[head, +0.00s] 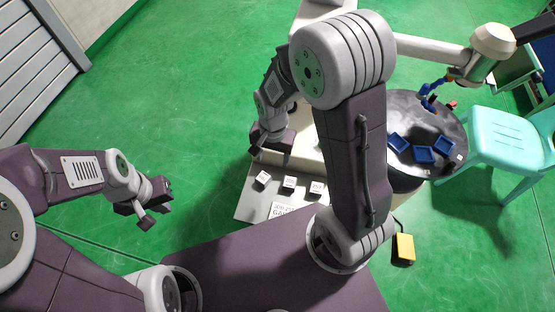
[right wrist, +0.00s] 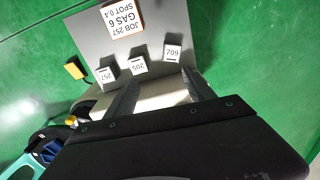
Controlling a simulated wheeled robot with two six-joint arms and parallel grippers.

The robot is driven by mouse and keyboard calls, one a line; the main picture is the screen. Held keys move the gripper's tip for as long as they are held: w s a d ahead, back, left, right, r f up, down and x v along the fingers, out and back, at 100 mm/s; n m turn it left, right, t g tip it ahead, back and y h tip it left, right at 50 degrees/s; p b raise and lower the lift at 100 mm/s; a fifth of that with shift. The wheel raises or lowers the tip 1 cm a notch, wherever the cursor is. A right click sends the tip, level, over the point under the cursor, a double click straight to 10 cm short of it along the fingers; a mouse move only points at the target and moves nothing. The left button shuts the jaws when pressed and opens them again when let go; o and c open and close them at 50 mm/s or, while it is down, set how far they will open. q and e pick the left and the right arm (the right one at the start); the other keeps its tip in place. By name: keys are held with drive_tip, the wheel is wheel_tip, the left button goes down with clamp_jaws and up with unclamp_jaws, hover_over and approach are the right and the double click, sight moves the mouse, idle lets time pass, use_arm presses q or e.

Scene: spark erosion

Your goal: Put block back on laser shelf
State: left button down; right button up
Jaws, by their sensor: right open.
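Three small white blocks stand in a row on a grey shelf plate (head: 249,208). In the right wrist view they read 257 (right wrist: 106,73), 205 (right wrist: 137,64) and 709 (right wrist: 173,52). A white card on the plate (right wrist: 125,17) reads JOB 257, GAS 6, SPOT 0.4. My right gripper (head: 270,160) is open and empty above the plate's back edge. In the right wrist view its fingertips (right wrist: 160,78) are apart, just short of blocks 205 and 709. My left gripper (head: 156,207) hangs over the floor at left, away from the blocks; its finger gap is unclear.
A dark round table (head: 459,131) with blue trays (head: 424,154) stands at right, beside a turquoise chair (head: 497,128). A yellow object (head: 403,248) lies on the floor. A pale machine body lies behind the plate. The green floor at left is clear.

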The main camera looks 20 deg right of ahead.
drive_tip(key=s+d+r+n, duration=0.3)
drive_tip(key=s+d+n, duration=0.1)
drive_tip(key=s+n, duration=0.2)
drive_tip(key=shift+s+r+n+t, duration=0.2)
drive_tip(key=shift+r+n+t, duration=0.2)
drive_tip(key=shift+n, duration=0.2)
drive_tip(key=shift+d, duration=0.1)
idle(0.4)
